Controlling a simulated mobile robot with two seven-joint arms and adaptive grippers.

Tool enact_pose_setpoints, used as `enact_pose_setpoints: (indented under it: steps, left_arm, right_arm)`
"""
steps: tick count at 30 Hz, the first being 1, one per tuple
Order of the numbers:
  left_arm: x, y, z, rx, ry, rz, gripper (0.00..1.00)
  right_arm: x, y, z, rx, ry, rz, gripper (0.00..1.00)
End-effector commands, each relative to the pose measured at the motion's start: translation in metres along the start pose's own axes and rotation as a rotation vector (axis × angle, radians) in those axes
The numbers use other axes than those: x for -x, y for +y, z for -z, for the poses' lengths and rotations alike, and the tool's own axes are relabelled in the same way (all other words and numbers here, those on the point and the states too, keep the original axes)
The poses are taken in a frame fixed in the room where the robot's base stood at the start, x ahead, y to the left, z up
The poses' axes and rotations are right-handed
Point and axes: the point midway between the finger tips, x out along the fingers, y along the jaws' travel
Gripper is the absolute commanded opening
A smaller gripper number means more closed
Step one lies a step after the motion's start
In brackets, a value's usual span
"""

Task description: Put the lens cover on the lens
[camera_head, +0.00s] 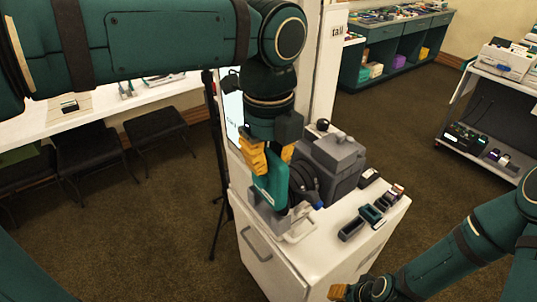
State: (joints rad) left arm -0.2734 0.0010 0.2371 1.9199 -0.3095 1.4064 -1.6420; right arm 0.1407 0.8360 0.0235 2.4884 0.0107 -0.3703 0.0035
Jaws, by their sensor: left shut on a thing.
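A grey boxy camera (340,163) stands on the white cabinet, with a dark round lens (303,180) on its left side. My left gripper (269,157) comes down from above, just left of the lens. Its orange fingers are shut on a flat teal piece that looks like the lens cover (270,188). The cover is upright and beside the lens; I cannot tell whether they touch. My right gripper (338,291) is low at the bottom edge, partly cut off, and its opening is hidden.
The white cabinet (262,275) also holds a pale tray (300,232) and several small dark boxes (371,214) at its right. A black stand (218,180) is left of it. A white post (327,60) rises behind. A shelf cart (500,110) stands far right, with open floor between.

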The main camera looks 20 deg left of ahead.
Motion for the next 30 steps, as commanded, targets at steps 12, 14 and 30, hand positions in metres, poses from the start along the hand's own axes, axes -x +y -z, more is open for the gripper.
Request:
enact_pose_setpoints:
  steps: [12,14,30]
  left_arm:
    - [-0.007,0.000,0.000,0.000,0.000,-0.001,0.00]
    - [-0.009,0.000,0.000,0.000,0.000,-0.001,0.00]
    - [-0.020,0.000,0.000,0.000,0.000,0.000,0.00]
  right_arm:
    - [-0.005,0.002,-0.001,0.000,0.000,0.000,0.47]
    - [-0.006,0.002,-0.001,0.000,0.000,0.000,0.47]
    - [-0.012,0.005,-0.002,0.000,0.000,0.000,0.47]
